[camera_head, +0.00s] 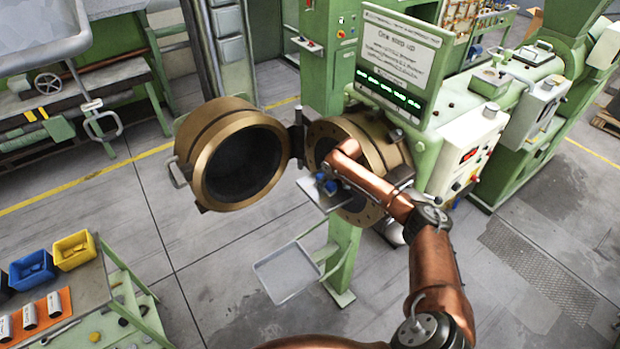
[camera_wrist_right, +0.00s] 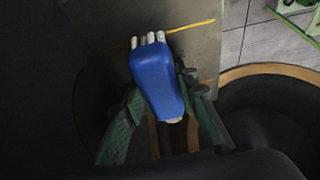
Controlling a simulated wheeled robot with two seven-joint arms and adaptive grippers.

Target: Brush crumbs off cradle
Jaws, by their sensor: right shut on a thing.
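The cradle (camera_head: 313,193) is a flat grey plate in front of the extruder's open brass mouth (camera_head: 375,150). It also fills the upper part of the right wrist view (camera_wrist_right: 105,40). My right gripper (camera_head: 331,183) is over the cradle, shut on a blue brush (camera_wrist_right: 158,80). The brush's pale bristles (camera_wrist_right: 148,40) point away from the gripper, over the plate. I cannot tell whether they touch it. A thin yellow strip (camera_wrist_right: 190,26) lies across the plate beyond the bristles. I cannot make out separate crumbs. My left gripper is not in view.
The round brass door (camera_head: 236,155) hangs open to the left of the mouth. A grey tray (camera_head: 287,272) is below the cradle. A cart (camera_head: 85,283) with yellow (camera_head: 74,250) and blue bins (camera_head: 32,270) stands at lower left. The floor between is clear.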

